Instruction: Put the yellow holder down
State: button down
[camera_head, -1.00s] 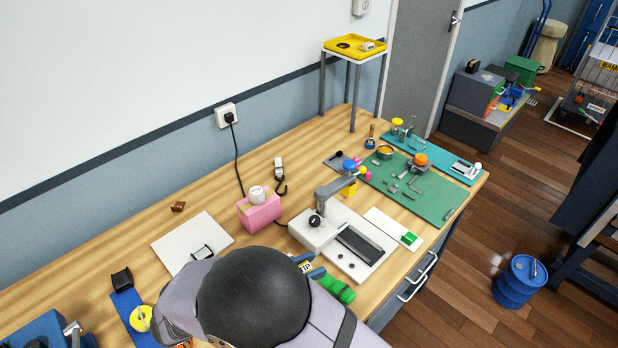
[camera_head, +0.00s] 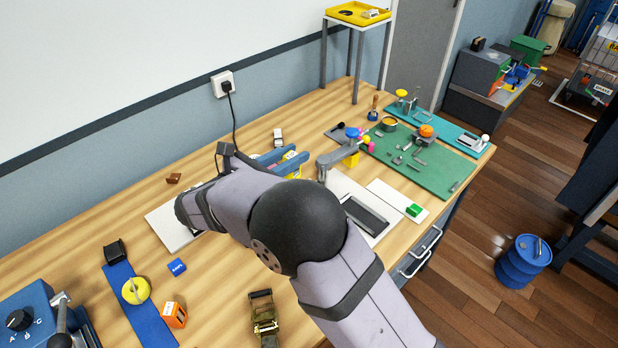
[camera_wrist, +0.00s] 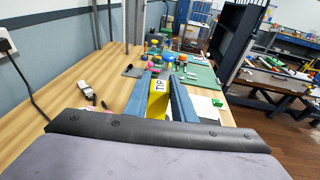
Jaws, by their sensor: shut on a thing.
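The yellow holder is a narrow yellow block with a white label reading "TIP". In the wrist view the yellow holder (camera_wrist: 158,108) sits between the blue fingers of my gripper (camera_wrist: 160,92), which are shut on it. In the head view my gripper (camera_head: 284,159) shows behind my arm, with a little of the yellow holder (camera_head: 295,173) showing by the fingers. It appears held up over the workbench (camera_head: 230,280); its lower end is hidden, so I cannot tell how far above.
A grey-armed device (camera_head: 344,154) stands right of my gripper. A white board (camera_head: 166,225) lies left, partly under my arm. A buckle (camera_head: 278,137) lies behind; a plugged cable (camera_head: 233,110) runs down the wall. The green mat (camera_head: 450,165) is farther right.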

jog(key=w+d+r+n+t+y+b, duration=0.1)
jog(key=w+d+r+n+y+b, duration=0.1)
jog(key=w, duration=0.6)
jog(key=w+d+r+n+t+y+b, duration=0.1)
jog(key=w+d+r+y+b, duration=0.1)
jog(key=w, duration=0.7)
notch_tip(320, 180, down, 11)
jog(key=shift+s+p, duration=0.25)
jog(key=shift+p, duration=0.05)
jog(key=shift+a, duration=0.1)
notch_tip(320, 180, down, 4)
jog(key=shift+r+p, duration=0.25)
jog(key=shift+p, duration=0.1)
jog(key=shift+f, duration=0.1)
jog(key=shift+f+b, duration=0.35)
jog(key=shift+b, duration=0.15)
jog(key=shift+f+b, duration=0.25)
jog(key=shift+b, duration=0.05)
